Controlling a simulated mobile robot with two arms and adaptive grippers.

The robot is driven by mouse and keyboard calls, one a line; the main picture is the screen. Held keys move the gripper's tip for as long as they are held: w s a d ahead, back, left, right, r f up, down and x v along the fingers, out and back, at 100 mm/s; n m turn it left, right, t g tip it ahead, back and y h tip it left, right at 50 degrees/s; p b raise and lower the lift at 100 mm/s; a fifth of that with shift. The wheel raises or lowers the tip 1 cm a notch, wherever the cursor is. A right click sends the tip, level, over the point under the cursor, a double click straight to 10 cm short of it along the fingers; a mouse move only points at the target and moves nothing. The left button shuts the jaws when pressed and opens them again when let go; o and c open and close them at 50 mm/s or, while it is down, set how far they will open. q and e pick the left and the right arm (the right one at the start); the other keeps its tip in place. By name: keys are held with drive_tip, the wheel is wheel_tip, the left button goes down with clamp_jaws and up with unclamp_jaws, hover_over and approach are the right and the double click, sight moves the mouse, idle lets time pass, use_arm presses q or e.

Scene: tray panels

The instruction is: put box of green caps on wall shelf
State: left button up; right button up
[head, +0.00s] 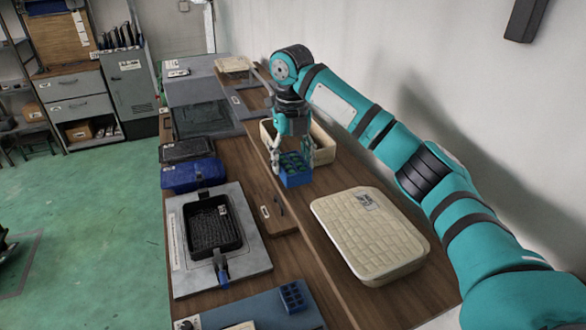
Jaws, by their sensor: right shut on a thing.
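The box of green caps (296,180) is a small blue box with dark green round caps inside. My right gripper (291,165) reaches down over it from above and is shut on it, with a finger at either side. The box is at the near left corner of an open cream bin (324,147), over the raised wooden shelf (335,292) along the wall. I cannot tell whether the box touches the shelf. My left gripper is not in view.
A lidded cream container (370,235) stands on the shelf nearer me. Lower left, the bench holds a grey panel (255,238) with a black tray (203,226), a blue case (194,175) and a blue panel with a small blue block (293,297). The wall (420,60) bounds the right.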

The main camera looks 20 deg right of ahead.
sight(293, 162)
drive_tip(key=shift+w+d+r, duration=0.1)
drive_tip(key=shift+w+d, duration=0.05)
drive_tip(key=shift+w, duration=0.1)
drive_tip(key=f, duration=0.3)
drive_tip(key=shift+d+f, duration=0.2)
drive_tip(key=shift+f, duration=0.05)
drive_tip(key=shift+a+f, duration=0.15)
drive_tip(key=shift+f, duration=0.05)
drive_tip(key=o, duration=1)
drive_tip(key=shift+o, duration=1.3)
